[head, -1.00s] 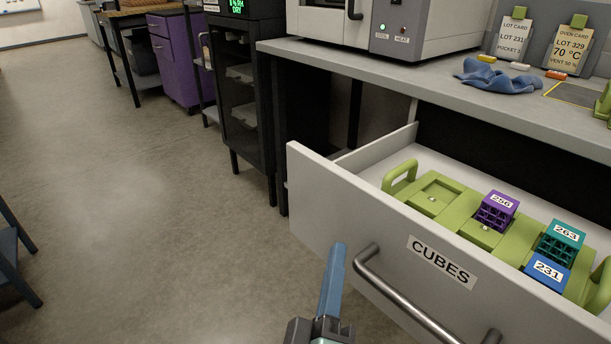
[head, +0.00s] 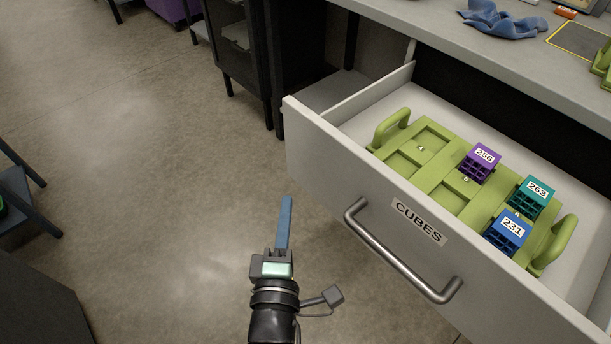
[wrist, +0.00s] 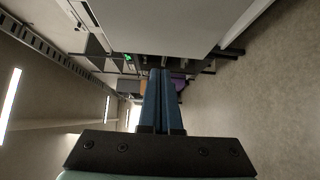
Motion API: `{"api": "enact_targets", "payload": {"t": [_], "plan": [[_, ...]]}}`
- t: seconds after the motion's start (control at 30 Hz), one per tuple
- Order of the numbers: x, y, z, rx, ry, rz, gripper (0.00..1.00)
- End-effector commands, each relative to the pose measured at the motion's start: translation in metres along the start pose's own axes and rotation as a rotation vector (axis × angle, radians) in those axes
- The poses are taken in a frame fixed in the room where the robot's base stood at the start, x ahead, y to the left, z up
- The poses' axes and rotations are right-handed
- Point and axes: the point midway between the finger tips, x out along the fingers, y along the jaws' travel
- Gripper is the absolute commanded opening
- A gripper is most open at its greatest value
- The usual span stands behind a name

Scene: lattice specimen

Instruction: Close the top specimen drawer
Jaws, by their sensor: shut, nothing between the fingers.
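The top drawer (head: 330,150), white with a CUBES label (head: 419,221) and a curved metal handle (head: 400,262), stands pulled open in the head view. Inside it lies a green tray (head: 440,150) with two end handles. The tray holds a purple cube marked 256 (head: 480,162), a teal cube marked 263 (head: 532,198) and a blue cube marked 231 (head: 507,232). My gripper (head: 286,200) is shut and empty, in front of the drawer to the left of its handle, apart from it. Its blue fingers lie together in the wrist view (wrist: 160,75).
The grey worktop (head: 440,40) above the drawer carries a crumpled blue cloth (head: 502,18). A dark cabinet (head: 236,50) stands left of the bench. A dark stool or table (head: 25,190) is at the left edge. The floor between is clear.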

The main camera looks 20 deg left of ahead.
Motion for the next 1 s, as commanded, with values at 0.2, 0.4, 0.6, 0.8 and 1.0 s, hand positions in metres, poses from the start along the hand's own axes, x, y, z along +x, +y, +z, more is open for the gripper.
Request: {"api": "enact_targets", "payload": {"t": [0.2,0.4,0.6,0.8,1.0], "plan": [[0.039,-0.001,0.000,0.001,0.001,0.004,0.00],[0.061,0.002,0.011,0.001,0.003,0.000,0.00],[0.071,0.000,0.022,0.000,0.002,0.000,0.00],[0.075,0.000,0.027,0.001,0.001,0.000,0.00],[0.076,0.000,0.028,0.002,0.000,0.000,0.00]]}}
